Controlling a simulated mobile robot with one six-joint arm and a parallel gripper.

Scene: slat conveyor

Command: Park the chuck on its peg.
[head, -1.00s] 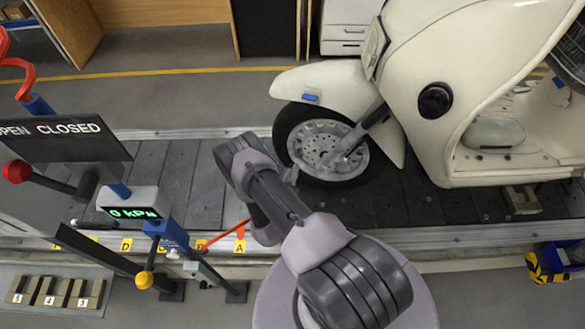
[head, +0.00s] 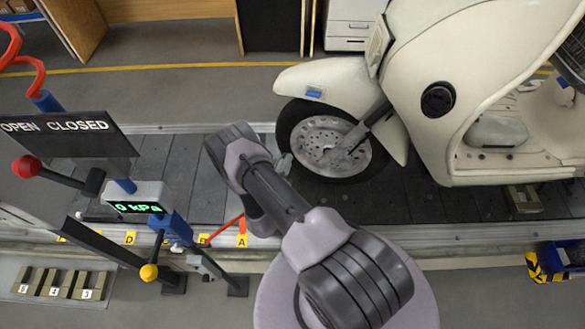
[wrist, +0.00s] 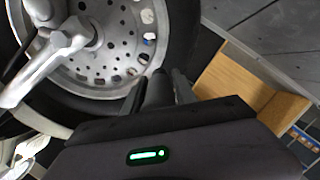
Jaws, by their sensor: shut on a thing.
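My gripper (head: 284,163) is beside the lower left edge of the scooter's front wheel (head: 322,150), mostly hidden behind my arm in the head view. In the wrist view my gripper (wrist: 158,88) is shut on a dark, rounded piece (wrist: 157,92), which I take to be the chuck. The wheel's rim and tyre fill the upper left there. I cannot tell whether the held piece touches the tyre. A peg is not clearly made out in either view. The gauge box (head: 135,208) at left reads 0 kPa.
The cream scooter (head: 470,90) stands on the dark slat conveyor (head: 195,190). At left are an OPEN CLOSED sign (head: 68,140), a lever with a red knob (head: 27,166), a yellow ball (head: 149,272) and a red hose (head: 12,50). A red pointer (head: 226,229) is by label A.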

